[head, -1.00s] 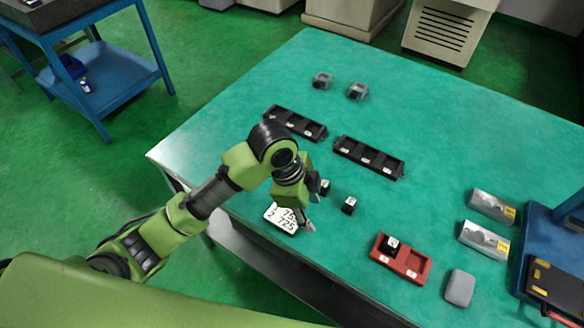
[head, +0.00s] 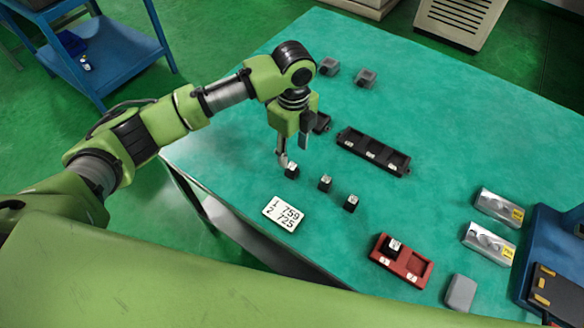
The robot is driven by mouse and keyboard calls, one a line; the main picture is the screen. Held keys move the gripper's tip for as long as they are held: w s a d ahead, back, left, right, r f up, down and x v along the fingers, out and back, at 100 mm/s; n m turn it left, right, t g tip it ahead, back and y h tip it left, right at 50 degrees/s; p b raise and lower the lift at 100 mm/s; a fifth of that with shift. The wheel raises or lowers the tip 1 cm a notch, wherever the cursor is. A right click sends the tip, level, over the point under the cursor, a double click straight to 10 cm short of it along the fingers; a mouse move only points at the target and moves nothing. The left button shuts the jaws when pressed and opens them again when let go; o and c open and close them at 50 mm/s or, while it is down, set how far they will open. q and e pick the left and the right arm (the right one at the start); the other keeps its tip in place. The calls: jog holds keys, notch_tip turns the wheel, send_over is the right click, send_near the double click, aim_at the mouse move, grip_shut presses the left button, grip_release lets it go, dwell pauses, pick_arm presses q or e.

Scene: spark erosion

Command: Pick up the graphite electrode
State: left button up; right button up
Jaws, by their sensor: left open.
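Several small black blocks with pale marked tops, which look like graphite electrodes, are in the head view. One electrode (head: 291,170) stands on the table directly by my left gripper (head: 294,155). The gripper is open, pointing down, with one finger beside or just above this block. I cannot tell whether it touches. Two more blocks stand to the right, a middle one (head: 325,183) and a right one (head: 351,203). Another dark block (head: 394,245) sits in the left compartment of a red tray (head: 418,277). My right gripper is not in view.
A white number card (head: 284,213) lies near the front edge. A black compartment tray (head: 372,152) lies behind the blocks; another is mostly hidden by my arm. Grey metal blocks (head: 489,243), a grey rounded block (head: 460,293) and a blue stand (head: 548,250) are at right. The table's back right is clear.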

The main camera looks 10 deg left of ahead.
aim_at(292, 166)
pick_arm(q)
jog(key=shift+f, duration=0.8)
jog(key=f, duration=0.1)
jog(key=f+p, duration=0.1)
jog(key=f, duration=0.2)
jog(key=shift+s+a, duration=0.2)
jog(key=shift+s, duration=0.05)
jog(key=shift+w+f, duration=0.1)
jog(key=shift+f, duration=0.55)
grip_shut()
